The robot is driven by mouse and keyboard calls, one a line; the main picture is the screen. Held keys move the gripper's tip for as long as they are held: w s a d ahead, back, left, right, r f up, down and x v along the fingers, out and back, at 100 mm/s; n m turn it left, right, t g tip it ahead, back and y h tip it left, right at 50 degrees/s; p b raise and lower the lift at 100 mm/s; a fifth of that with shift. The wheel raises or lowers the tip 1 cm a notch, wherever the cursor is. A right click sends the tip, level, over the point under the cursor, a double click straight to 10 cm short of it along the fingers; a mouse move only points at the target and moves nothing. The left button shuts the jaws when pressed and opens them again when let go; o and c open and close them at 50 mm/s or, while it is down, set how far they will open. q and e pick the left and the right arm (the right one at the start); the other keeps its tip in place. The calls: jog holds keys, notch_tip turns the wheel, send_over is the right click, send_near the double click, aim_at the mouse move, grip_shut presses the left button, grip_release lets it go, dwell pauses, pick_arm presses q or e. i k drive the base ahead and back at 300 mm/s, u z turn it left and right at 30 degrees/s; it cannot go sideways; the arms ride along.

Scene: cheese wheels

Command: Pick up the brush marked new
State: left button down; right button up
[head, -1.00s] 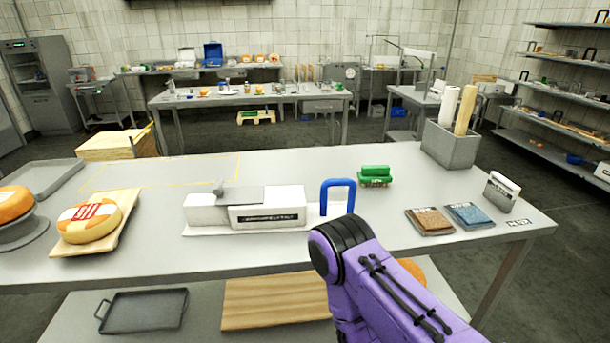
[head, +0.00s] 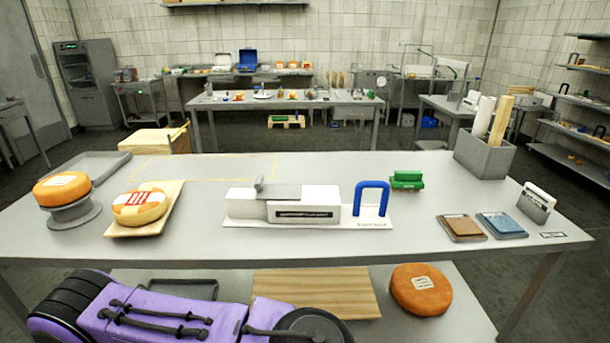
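A green brush (head: 407,181) lies on the metal table, towards its back right, just right of a blue upright handle (head: 372,198). Any marking on the brush is too small to read. A white-handled block (head: 537,203) stands at the table's right end; I cannot tell whether it is a brush. A purple arm link of mine crosses the bottom left of the view, in front of the table. Neither gripper shows in the picture.
A white slicer-like device (head: 284,206) sits mid-table. Cheese wheels stand on a round stand (head: 75,215) and a board (head: 163,222) at left. Brown and blue pads (head: 501,226) lie at right, before a grey bin (head: 485,158). The front strip of tabletop is clear.

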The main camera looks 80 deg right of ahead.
aim_at(402, 180)
jog(key=k, duration=1.85)
jog(key=z, duration=0.75)
